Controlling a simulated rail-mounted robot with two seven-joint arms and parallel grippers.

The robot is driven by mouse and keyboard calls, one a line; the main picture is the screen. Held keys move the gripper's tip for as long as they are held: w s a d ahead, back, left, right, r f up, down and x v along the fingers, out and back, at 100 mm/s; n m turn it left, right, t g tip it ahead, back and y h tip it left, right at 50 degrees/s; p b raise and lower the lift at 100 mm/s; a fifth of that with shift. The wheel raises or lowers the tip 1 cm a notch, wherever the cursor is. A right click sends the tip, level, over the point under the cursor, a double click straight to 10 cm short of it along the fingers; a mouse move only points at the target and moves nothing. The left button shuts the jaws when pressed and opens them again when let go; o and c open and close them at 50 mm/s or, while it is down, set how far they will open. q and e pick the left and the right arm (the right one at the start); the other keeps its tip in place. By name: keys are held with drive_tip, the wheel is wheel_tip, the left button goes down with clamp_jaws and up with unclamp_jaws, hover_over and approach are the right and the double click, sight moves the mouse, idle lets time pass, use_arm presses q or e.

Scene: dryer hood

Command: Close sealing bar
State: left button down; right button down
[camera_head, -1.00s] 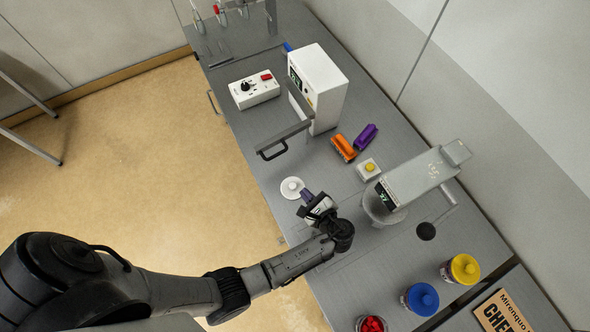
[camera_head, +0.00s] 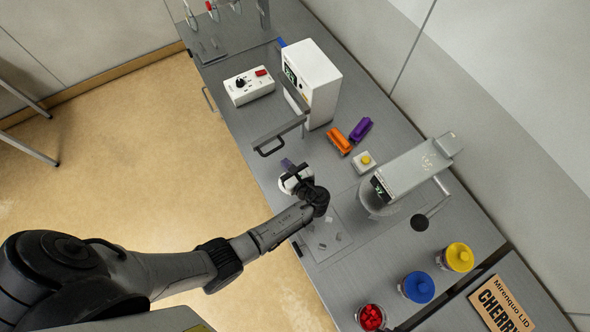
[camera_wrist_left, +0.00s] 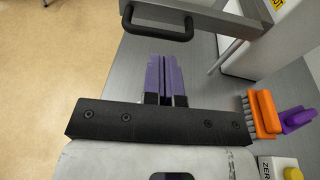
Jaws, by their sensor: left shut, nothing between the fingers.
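The sealing bar (camera_head: 282,133) is a grey arm standing out from the white sealer box (camera_head: 319,80) toward the front edge of the counter. It has a black loop handle (camera_head: 268,150) at its free end. In the left wrist view the handle (camera_wrist_left: 158,31) and bar (camera_wrist_left: 222,22) lie just beyond my fingertips. My left gripper (camera_head: 288,164) is shut and empty, its purple fingers (camera_wrist_left: 165,78) together. It is near the handle, with a visible gap between them in the wrist view. My right gripper is not in view.
A white control box (camera_head: 249,86) stands to the left of the sealer. Orange (camera_head: 339,141) and purple (camera_head: 361,129) brushes and a yellow-button box (camera_head: 363,162) lie to the right. A grey scale-like device (camera_head: 412,170) and lidded jars (camera_head: 418,287) stand further right.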

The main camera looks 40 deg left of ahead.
use_arm(q)
drive_tip(key=x, duration=0.4)
drive_tip(key=shift+w+a+p, duration=0.15)
drive_tip(key=shift+a+p, duration=0.2)
drive_tip(key=shift+p, duration=0.05)
